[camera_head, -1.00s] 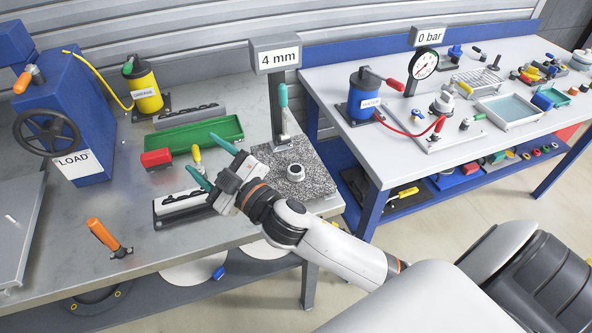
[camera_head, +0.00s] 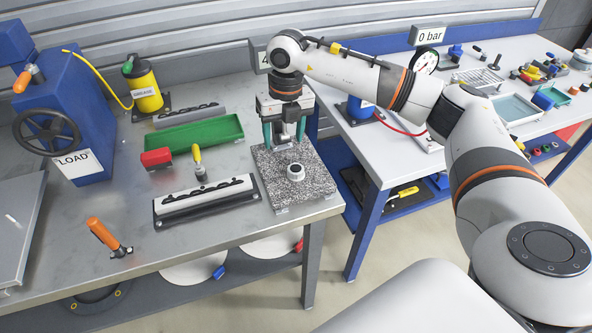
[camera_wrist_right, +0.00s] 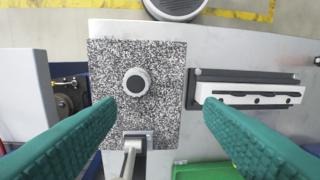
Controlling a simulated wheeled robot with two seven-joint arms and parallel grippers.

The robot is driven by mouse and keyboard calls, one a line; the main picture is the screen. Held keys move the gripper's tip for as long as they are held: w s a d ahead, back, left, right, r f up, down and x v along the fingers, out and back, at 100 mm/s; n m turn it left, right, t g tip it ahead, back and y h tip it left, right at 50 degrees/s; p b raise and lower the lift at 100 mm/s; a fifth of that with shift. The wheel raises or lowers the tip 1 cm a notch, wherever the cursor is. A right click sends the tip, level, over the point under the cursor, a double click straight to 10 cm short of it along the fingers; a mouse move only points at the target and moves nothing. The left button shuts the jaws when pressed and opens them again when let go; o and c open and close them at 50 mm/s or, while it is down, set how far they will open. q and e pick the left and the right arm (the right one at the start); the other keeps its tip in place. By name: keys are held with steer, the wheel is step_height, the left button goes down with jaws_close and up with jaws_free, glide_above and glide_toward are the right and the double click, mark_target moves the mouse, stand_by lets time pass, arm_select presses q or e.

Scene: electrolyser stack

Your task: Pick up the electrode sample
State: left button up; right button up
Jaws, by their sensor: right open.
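A small round piece (camera_head: 295,171) with a pale rim and a dark grey flat top sits on a speckled stone plate (camera_head: 312,188) at the right end of the near bench. I take it for the electrode sample or the seat that bears it; I cannot tell which. It also shows in the right wrist view (camera_wrist_right: 136,82), left of centre. My right gripper (camera_head: 284,142) is open and empty, with its green fingers pointing down over the back edge of the plate. In the wrist view the right gripper (camera_wrist_right: 160,108) has its fingers wide apart, and the piece shows beyond their tips. My left gripper is out of view.
The 4 mm sign (camera_head: 261,56) and its post are mostly hidden by my right arm. A lever (camera_wrist_right: 129,160) stands at the plate's edge. A rack of dark pieces (camera_head: 206,200), a green tray (camera_head: 195,134) and a yellow-handled tool (camera_head: 198,162) lie left of the plate.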

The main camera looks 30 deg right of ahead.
steer(key=d, duration=0.2)
steer(key=p, duration=0.3)
glide_above(296, 168)
steer(key=shift+m+h, duration=0.3)
steer(key=shift+h, duration=0.1)
steer(key=f, duration=0.6)
steer(key=shift+w+a, duration=0.15)
steer(key=shift+a, duration=0.15)
steer(key=f, duration=0.1)
steer(key=f+p, duration=0.1)
steer(key=f, duration=0.1)
steer(key=f+p, duration=0.1)
steer(key=shift+s+d+f, duration=0.2)
steer(key=shift+d+f, duration=0.1)
steer(key=shift+f, duration=0.4)
steer(key=c, duration=1.2)
steer(key=shift+o, duration=0.2)
steer(key=shift+r, duration=0.15)
